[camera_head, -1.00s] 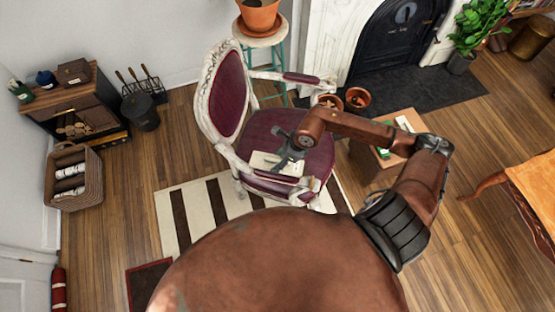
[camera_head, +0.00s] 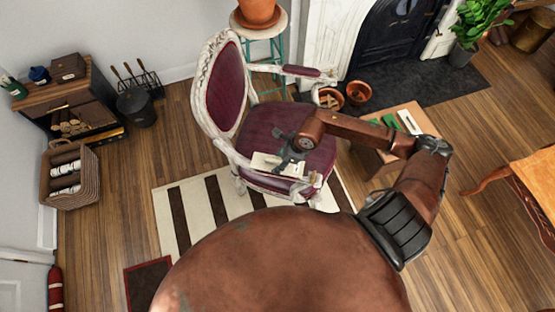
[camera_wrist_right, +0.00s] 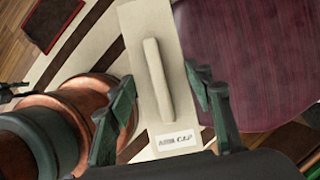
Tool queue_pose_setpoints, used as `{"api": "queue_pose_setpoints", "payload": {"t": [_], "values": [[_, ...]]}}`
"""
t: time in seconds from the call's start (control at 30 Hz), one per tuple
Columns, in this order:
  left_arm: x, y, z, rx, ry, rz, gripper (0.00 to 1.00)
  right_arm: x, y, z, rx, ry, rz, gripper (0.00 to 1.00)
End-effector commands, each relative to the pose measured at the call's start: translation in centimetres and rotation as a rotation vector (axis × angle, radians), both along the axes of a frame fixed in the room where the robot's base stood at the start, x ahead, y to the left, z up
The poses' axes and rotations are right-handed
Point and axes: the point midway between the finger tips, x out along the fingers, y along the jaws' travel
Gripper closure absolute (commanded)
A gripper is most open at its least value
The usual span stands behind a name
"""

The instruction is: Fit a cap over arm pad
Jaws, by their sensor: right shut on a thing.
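My right gripper (camera_head: 288,156) is shut on the cream arm cap (camera_head: 263,161). In the right wrist view the fingers (camera_wrist_right: 160,105) are at either side of the cap (camera_wrist_right: 134,45), which has a raised ridge and an "ARM CAP" label. The cap lies along the near arm of the white-framed chair (camera_head: 232,152). That arm's pad is hidden under the cap, and I cannot tell whether they touch. The far arm's purple pad (camera_head: 300,71) is bare. My left gripper is not in view.
The chair's purple seat (camera_head: 308,160) is just behind the cap. A low table (camera_head: 409,122) with green and white items stands right of the chair. Terracotta pots (camera_head: 357,92) sit by the hearth. A striped rug (camera_head: 193,208) lies in front.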

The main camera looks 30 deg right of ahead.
Motion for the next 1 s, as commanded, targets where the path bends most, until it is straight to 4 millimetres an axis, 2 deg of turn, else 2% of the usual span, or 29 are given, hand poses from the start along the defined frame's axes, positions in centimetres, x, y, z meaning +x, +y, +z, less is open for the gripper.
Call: {"api": "queue_pose_setpoints", "payload": {"t": [0.5, 0.97, 1.0], "values": [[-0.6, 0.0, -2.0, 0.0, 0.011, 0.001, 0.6, 0.0, 0.0, -3.1, 0.001, 0.001, 0.0, 0.77], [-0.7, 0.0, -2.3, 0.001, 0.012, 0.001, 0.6, 0.0, 0.0, -3.5, 0.001, -0.001, 0.0, 0.77], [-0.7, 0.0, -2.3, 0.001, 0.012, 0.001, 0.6, 0.0, 0.0, -3.5, 0.001, -0.001, 0.0, 0.5]]}}
